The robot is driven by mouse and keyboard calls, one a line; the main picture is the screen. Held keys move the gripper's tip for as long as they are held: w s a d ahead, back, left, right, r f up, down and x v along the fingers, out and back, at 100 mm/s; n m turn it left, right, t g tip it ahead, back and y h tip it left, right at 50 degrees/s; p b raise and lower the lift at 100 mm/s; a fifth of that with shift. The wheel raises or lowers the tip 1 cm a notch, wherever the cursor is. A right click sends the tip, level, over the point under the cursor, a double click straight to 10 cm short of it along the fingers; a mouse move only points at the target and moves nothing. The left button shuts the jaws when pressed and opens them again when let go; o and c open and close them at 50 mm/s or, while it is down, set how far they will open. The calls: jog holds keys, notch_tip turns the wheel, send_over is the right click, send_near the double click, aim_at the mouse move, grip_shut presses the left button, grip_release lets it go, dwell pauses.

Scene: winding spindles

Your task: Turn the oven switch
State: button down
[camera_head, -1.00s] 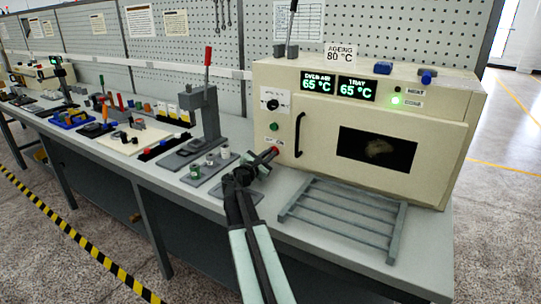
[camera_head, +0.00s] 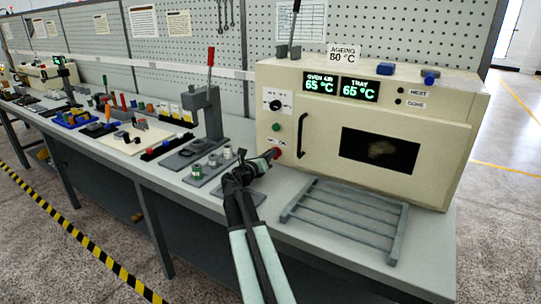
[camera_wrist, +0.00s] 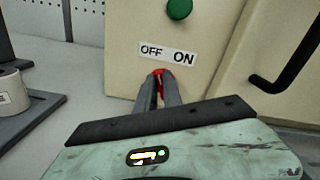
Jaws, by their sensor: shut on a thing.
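The cream oven (camera_head: 420,120) stands on the bench at the right. Its red switch (camera_head: 277,153) is low on the left of its front, under a green button (camera_head: 276,127). In the wrist view the red switch (camera_wrist: 160,72) shows between my fingertips, below the OFF and ON label (camera_wrist: 168,54). My gripper (camera_head: 268,158) is shut on the red switch, and its fingers (camera_wrist: 159,88) hide most of it. Both displays (camera_head: 340,87) read 65 °C. The heat and done lamps (camera_head: 399,96) look dark.
A grey wire rack (camera_head: 345,217) lies on the bench in front of the oven. The black door handle (camera_head: 301,135) is just right of the switch. A press with a red lever (camera_head: 208,105) and small metal parts (camera_head: 212,160) stand to the left.

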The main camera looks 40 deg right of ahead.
jog(key=shift+w+n, duration=0.15)
jog(key=shift+n, duration=0.85)
jog(key=c, duration=1.5)
grip_release()
jog(key=v, duration=0.8)
jog(key=shift+w, duration=0.1)
